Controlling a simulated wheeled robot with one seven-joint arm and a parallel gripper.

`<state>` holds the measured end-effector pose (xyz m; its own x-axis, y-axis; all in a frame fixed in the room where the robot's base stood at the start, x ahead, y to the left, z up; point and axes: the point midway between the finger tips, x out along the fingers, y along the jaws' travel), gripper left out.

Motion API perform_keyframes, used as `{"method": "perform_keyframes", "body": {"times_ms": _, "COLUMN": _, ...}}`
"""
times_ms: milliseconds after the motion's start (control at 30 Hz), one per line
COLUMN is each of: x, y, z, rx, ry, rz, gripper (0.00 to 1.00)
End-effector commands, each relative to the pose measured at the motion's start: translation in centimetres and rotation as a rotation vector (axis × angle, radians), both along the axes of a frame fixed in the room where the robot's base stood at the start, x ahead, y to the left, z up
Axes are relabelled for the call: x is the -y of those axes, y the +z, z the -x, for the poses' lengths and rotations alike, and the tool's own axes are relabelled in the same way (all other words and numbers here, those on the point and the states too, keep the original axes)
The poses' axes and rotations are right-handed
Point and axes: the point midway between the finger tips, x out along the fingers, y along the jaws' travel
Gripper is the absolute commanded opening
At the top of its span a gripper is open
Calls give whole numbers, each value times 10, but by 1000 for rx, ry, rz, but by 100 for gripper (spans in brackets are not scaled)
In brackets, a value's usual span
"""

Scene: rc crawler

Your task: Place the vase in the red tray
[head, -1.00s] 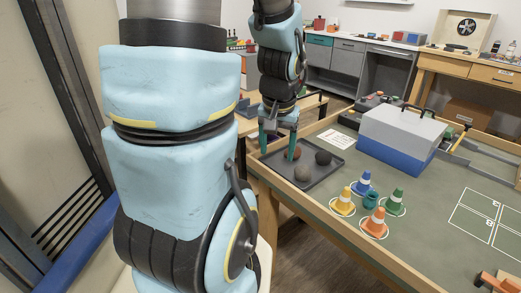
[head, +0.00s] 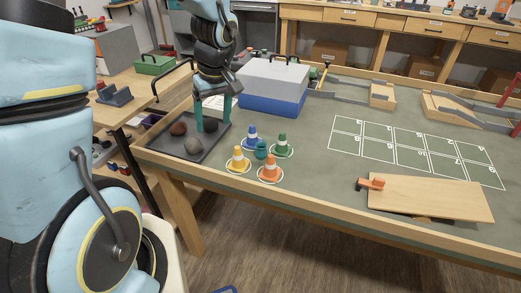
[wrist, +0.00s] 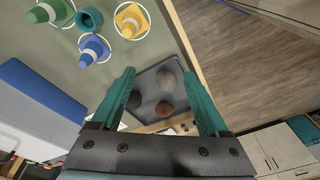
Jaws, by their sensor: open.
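A small teal pot-like vase (head: 260,151) stands on the green table top among several traffic cones. It also shows in the wrist view (wrist: 89,19), at the upper left, with its round dark opening facing up. My gripper (head: 213,124) is open and empty above a dark grey tray of rocks, left of the vase. In the wrist view my teal fingers (wrist: 159,74) are spread wide, with rocks seen between them. I cannot make out a red tray in either current view.
Blue (head: 252,138), green (head: 282,146), yellow (head: 238,160) and orange (head: 269,169) cones surround the vase closely. The dark tray (head: 221,133) holds several rocks. A blue-and-white box (head: 272,87) stands behind. A wooden board (head: 430,197) lies at right.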

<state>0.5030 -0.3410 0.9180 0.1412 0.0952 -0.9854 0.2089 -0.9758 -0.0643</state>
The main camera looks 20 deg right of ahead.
Motion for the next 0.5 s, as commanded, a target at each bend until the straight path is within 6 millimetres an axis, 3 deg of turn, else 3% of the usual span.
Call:
{"method": "perform_keyframes", "body": {"times_ms": 33, "x": 28, "y": -6, "z": 4, "rx": 14, "ry": 17, "rz": -4, "gripper": 78}}
{"method": "perform_keyframes", "body": {"times_ms": 200, "x": 95, "y": -21, "z": 16, "rx": 76, "ry": 125, "rz": 3, "gripper": 78}}
{"method": "perform_keyframes", "body": {"times_ms": 333, "x": 125, "y": -28, "z": 26, "rx": 110, "ry": 180, "rz": 15, "gripper": 78}}
{"method": "perform_keyframes", "body": {"times_ms": 500, "x": 137, "y": -38, "z": 29, "rx": 126, "ry": 211, "rz": 23, "gripper": 78}}
